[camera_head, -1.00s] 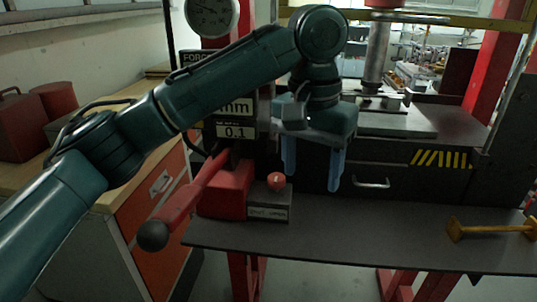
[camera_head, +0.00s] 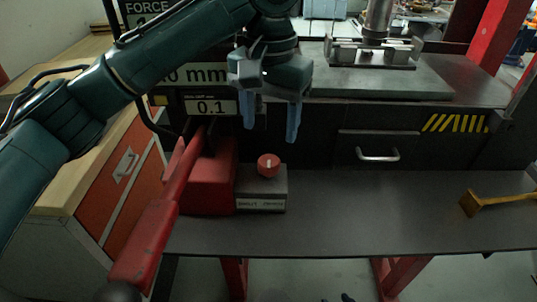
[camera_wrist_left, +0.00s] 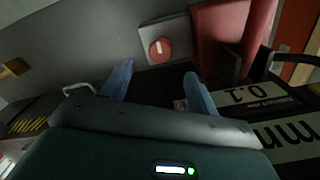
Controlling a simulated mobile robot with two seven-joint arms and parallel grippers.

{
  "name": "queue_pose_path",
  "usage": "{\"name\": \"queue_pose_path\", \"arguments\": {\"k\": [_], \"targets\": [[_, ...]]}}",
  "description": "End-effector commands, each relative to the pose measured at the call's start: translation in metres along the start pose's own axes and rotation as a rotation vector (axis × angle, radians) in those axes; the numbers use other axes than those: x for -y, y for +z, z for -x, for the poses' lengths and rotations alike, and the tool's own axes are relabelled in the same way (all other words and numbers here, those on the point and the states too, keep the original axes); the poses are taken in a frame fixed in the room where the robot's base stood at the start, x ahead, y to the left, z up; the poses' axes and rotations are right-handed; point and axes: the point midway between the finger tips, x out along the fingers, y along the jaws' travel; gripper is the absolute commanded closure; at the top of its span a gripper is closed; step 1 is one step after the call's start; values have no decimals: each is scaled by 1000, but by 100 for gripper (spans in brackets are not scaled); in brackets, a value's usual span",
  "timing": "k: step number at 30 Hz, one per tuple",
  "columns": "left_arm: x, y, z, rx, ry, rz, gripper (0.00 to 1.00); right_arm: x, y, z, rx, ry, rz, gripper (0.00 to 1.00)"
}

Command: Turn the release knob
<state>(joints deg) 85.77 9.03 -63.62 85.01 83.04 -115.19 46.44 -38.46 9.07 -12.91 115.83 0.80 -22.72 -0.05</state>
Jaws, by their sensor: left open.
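The release knob (camera_head: 268,164) is a small round red knob with a pale mark line. It sits on top of a grey labelled box (camera_head: 262,190) on the dark shelf. My left gripper (camera_head: 271,122) is open, with its two blue fingers pointing down above the knob and apart from it. In the left wrist view the knob (camera_wrist_left: 160,49) shows beyond the fingertips of my left gripper (camera_wrist_left: 158,72), roughly between them. Nothing is between the fingers. My right gripper is not in view.
A red pump block (camera_head: 212,185) with a long red lever (camera_head: 155,225) stands directly left of the grey box. A display panel (camera_head: 205,90) and a drawer handle (camera_head: 378,154) are behind. A yellow tool (camera_head: 490,201) lies at right. The shelf (camera_head: 370,215) between is clear.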

Motion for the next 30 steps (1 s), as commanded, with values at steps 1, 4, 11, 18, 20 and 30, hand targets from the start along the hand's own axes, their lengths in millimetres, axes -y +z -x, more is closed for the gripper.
{"name": "queue_pose_path", "arguments": {"k": [1, 4, 11, 18, 20, 30], "targets": [[0, 1, -14, 4, 4, -1, 41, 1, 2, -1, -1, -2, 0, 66], [0, 1, -35, 3, 3, 0, 41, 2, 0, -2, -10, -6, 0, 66], [0, 0, -68, 0, 0, 1, 41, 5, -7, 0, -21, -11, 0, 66], [0, 0, -81, -1, 0, 0, 41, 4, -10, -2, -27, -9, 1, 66], [0, 0, -81, -1, 0, 0, 41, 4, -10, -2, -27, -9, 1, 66], [0, 0, -81, -1, 0, 0, 55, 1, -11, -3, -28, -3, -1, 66]]}}
